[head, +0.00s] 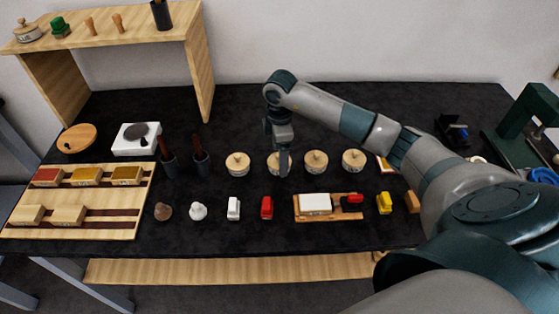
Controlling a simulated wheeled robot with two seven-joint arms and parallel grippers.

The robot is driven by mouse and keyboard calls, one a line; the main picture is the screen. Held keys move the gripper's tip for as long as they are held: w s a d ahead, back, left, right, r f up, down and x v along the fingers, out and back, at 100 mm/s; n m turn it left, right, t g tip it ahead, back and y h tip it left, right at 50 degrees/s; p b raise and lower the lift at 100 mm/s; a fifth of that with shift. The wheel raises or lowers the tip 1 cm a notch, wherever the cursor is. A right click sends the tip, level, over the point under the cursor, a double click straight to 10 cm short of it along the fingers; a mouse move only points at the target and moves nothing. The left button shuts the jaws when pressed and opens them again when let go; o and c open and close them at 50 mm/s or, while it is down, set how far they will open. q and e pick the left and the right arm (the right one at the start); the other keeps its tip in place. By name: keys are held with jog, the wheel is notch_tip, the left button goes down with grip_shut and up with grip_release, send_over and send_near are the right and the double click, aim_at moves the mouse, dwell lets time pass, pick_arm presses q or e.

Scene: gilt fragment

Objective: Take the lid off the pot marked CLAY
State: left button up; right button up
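Several pots with round wooden knobbed lids stand in a row mid-table: a far-left pot (237,164), a second pot (272,166), a third pot (316,162) and a far-right pot (353,160). All their lids are on. Their markings are too small to read, so I cannot tell which is CLAY. My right gripper (284,170) points down at the second pot and hides part of its lid. Its fingers are seen edge-on, so I cannot tell whether they are open or touching the knob. My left gripper is out of view.
A wooden shelf (130,38) stands at the back left, with another lidded pot (27,30) on it. A wooden rack (78,200) with blocks lies at left. Small items, including a red one (266,208), line the front. The black table (215,110) is clear behind the pots.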

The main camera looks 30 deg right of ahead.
jog(key=c, duration=1.1)
jog(key=shift+r, duration=0.1)
jog(key=shift+r+b, duration=0.45)
jog(key=shift+r, duration=0.1)
notch_tip(320, 180, up, 2)
jog(key=shift+w+r+b, duration=0.1)
jog(key=shift+r+b, duration=0.05)
jog(key=shift+b, duration=0.5)
jog(key=shift+s+d+r+b, duration=0.75)
jog(key=shift+s+r, duration=0.5)
jog(key=shift+s, duration=0.55)
jog(key=shift+s+d+r+b, duration=0.5)
jog(key=shift+s+d+r, duration=0.6)
jog(key=shift+s, duration=0.65)
jog(key=shift+s+d+r+b, duration=0.7)
jog(key=shift+s+r, duration=0.7)
jog(key=shift+s, duration=0.4)
